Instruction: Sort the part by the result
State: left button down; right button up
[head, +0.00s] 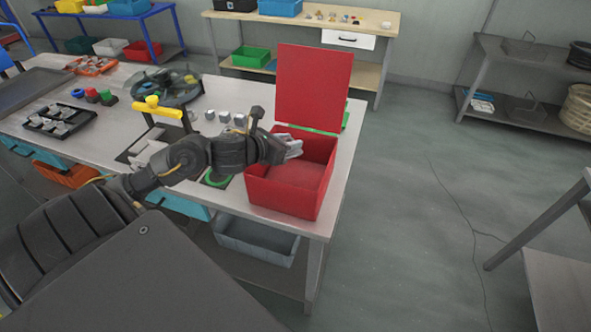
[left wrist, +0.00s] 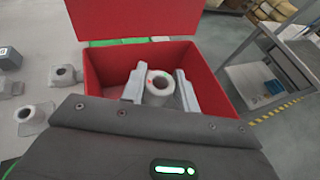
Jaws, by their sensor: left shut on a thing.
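A red box (head: 285,193) with its red lid (head: 313,88) standing open sits at the right end of the metal table. My left gripper (head: 293,149) reaches over the box's left rim. In the left wrist view its fingers (left wrist: 157,88) are shut on a grey metal part (left wrist: 159,85) with a round hole and small red and green marks. The part is over the box's opening, and the red box (left wrist: 115,65) surrounds it in that view. Whether the part touches the box floor is unclear. My right gripper is not in view.
Several grey parts (head: 224,117) stand on the table left of the box. Something green (head: 345,122) lies behind the box. Open floor (head: 430,230) is at right.

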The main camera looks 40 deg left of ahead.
pick_arm(q)
jog(key=c, duration=1)
grip_release()
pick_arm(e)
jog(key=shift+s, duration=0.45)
pick_arm(q)
jog(key=shift+f, duration=0.1)
jog(key=shift+s+a, duration=0.1)
jog(key=shift+s, duration=0.45)
jog(key=p+v, duration=0.4)
jog(key=v, duration=0.5)
jog(key=shift+s+r, duration=0.3)
jog(key=shift+r, duration=0.15)
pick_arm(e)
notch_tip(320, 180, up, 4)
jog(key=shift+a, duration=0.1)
